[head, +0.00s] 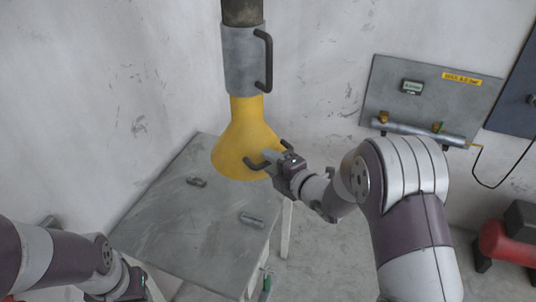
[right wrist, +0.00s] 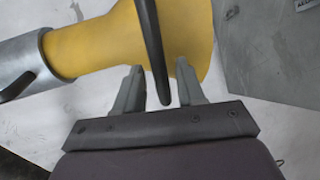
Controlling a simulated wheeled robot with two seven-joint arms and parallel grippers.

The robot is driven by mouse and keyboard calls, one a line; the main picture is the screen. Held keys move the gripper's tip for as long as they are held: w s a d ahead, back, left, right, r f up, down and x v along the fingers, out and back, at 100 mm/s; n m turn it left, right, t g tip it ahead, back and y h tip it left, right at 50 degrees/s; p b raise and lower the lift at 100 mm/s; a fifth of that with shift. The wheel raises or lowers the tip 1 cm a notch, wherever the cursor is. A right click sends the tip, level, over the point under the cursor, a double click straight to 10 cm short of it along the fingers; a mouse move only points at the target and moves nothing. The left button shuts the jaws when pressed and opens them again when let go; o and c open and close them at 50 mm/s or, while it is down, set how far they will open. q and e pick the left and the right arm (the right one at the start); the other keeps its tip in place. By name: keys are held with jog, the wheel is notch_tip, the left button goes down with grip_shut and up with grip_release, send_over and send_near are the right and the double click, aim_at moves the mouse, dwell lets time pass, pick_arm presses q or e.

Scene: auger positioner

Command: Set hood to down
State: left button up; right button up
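The yellow cone-shaped hood (head: 247,142) hangs under a grey metal sleeve (head: 243,60) with a black handle, above the metal table. A black handle (head: 257,164) sticks out from the hood's lower rim. In the right wrist view the yellow hood (right wrist: 105,45) lies behind a dark bar (right wrist: 153,50), which runs between my fingers. My right gripper (head: 273,160) is at the hood's lower right side. In the wrist view its two fingers (right wrist: 158,88) stand apart, with gaps on both sides of the bar. My left gripper (head: 133,290) is low at the left, its fingers unclear.
A wall panel (head: 425,95) with a pipe and gauge is at the right. A red object (head: 505,245) stands at the far right. Walls close in behind the hood.

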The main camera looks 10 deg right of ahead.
jog(key=shift+w+a, duration=0.1)
jog(key=shift+w, duration=0.4)
jog(key=shift+w+f, duration=0.2)
jog(key=shift+a, duration=0.1)
grip_shut()
notch_tip(320, 180, down, 11)
jog(key=b, duration=1.3)
jog(key=shift+f, duration=0.2)
grip_release()
